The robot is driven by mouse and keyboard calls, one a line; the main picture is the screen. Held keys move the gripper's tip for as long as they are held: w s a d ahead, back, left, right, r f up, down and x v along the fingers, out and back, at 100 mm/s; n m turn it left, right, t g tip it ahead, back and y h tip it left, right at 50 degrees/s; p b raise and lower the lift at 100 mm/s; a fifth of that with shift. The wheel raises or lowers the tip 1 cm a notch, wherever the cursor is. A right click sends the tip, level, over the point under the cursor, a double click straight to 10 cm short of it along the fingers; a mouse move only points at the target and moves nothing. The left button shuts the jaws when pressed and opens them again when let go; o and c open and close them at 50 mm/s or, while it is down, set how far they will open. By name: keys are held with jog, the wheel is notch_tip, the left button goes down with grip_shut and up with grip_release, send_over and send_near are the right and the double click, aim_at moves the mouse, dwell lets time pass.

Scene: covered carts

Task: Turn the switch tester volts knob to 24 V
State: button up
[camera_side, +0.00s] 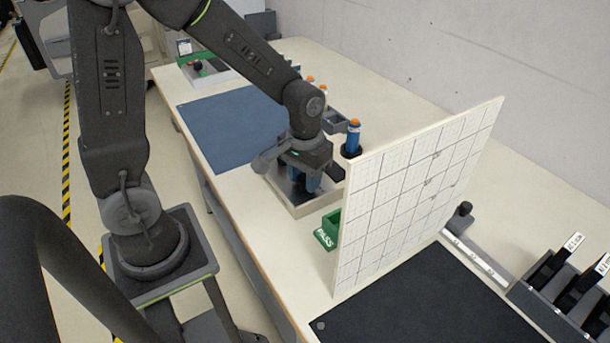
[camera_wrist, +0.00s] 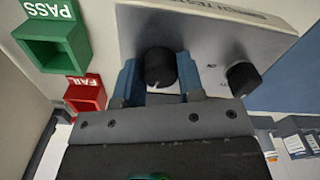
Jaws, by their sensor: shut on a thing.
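The switch tester (camera_wrist: 215,35) is a light panel with partly cut-off lettering along its edge; its box also shows under my gripper in the side view (camera_side: 326,205). A black round knob (camera_wrist: 158,66) stands between the blue fingers of my gripper (camera_wrist: 160,80), which is shut on it. A second black knob (camera_wrist: 243,78) with a pale pointer mark sits to the right, clear of the fingers. Which of them is the volts knob cannot be read, and the scale around the held knob is mostly hidden. In the side view my gripper (camera_side: 307,180) reaches down onto the tester.
A green PASS bin (camera_wrist: 50,38) and a red FAIL bin (camera_wrist: 86,94) stand beside the tester. A tall white gridded board (camera_side: 415,195) stands close to the right of my gripper. An orange-topped blue bottle (camera_side: 353,137) is just behind. A blue mat (camera_side: 230,125) lies clear.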

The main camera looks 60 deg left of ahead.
jog(key=m, duration=0.5)
jog(key=shift+m, duration=0.3)
dwell(0.5)
jog(key=o, duration=0.9)
notch_tip(320, 180, up, 14)
jog(key=shift+f, duration=0.1)
jog(key=s+t, duration=0.2)
jog(key=s, duration=0.1)
jog(key=s+d+r+n+t, duration=0.1)
jog(key=s, duration=0.3)
jog(key=s+d+n+t, duration=0.1)
jog(key=s+t, duration=0.1)
jog(key=s, duration=0.2)
jog(key=shift+s+r+t, duration=0.1)
jog(key=shift+r+t, duration=0.2)
